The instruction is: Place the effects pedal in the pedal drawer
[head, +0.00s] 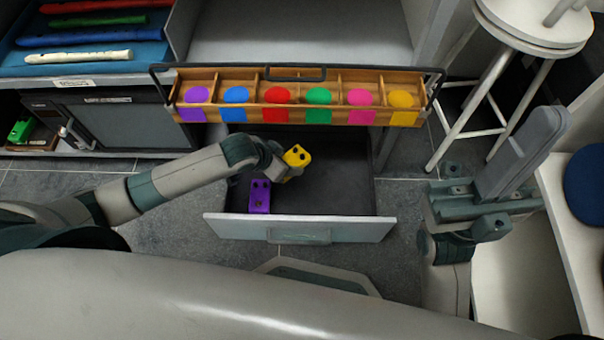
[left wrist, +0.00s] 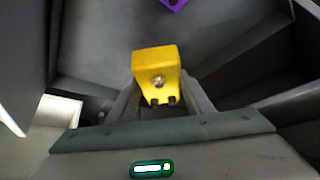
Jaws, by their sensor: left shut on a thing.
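A yellow effects pedal (head: 297,156) is held over the open drawer; it also shows between the fingers in the left wrist view (left wrist: 157,72). My left gripper (head: 285,168) is shut on it. The pedal drawer (head: 330,229) is pulled out, with a dark inside and a pale front. A purple pedal (head: 260,196) lies in its left part; a corner of it shows at the top of the left wrist view (left wrist: 174,4). My right gripper (head: 485,205) is off to the right, apart from the drawer; its fingers are not clear enough to judge.
A wooden rack (head: 290,92) with several coloured discs and tabs stands above the back of the drawer. A white stool (head: 495,90) is at the right. Recorders lie on a blue shelf (head: 95,66) at upper left. The drawer's right part is clear.

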